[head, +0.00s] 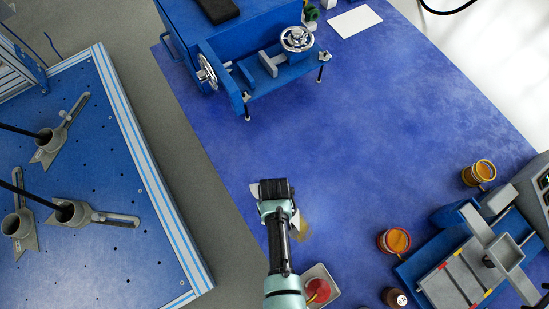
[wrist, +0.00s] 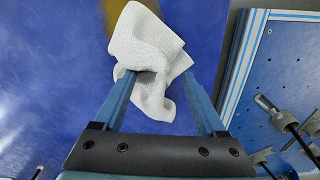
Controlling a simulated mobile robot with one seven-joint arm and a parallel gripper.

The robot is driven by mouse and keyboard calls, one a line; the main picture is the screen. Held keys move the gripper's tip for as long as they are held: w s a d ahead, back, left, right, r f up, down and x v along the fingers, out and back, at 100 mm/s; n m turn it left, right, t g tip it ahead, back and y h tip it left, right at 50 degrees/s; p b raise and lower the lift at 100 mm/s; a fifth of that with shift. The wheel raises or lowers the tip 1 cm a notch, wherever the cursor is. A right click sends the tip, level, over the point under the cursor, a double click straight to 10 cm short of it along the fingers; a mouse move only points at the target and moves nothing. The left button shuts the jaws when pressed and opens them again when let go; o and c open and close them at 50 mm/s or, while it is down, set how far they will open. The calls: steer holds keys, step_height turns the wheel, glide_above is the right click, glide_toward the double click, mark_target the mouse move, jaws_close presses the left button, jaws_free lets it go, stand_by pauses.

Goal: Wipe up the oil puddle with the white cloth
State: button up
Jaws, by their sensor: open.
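The white cloth (wrist: 148,45) lies crumpled on the blue surface in the wrist view. In the head view only a pale edge of it (head: 255,194) shows beside my gripper (head: 275,188). My gripper (wrist: 158,75) is open, with one finger on each side of part of the cloth. The left finger overlaps the cloth; I cannot tell whether either finger touches it. The oil puddle (head: 304,227) is a yellow-brown patch right of my arm, partly hidden by it. In the wrist view a strip of the puddle (wrist: 107,12) shows at the top, beside and partly behind the cloth.
A small tray with a red item (head: 318,289) stands close to my arm. An orange-topped can (head: 395,241), a yellow can (head: 478,173) and a blue machine (head: 470,270) are at right. A blue vise-like machine (head: 265,70) stands at the back. The middle surface is clear.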

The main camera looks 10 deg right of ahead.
steer(key=o, duration=0.3)
steer(key=shift+o, duration=0.2)
steer(key=shift+f+b, duration=1.05)
steer(key=shift+f, duration=0.2)
steer(key=shift+r, duration=0.15)
steer(key=shift+c, duration=0.6)
jaws_close()
steer(key=shift+r+p, duration=0.2)
steer(key=shift+p, duration=0.95)
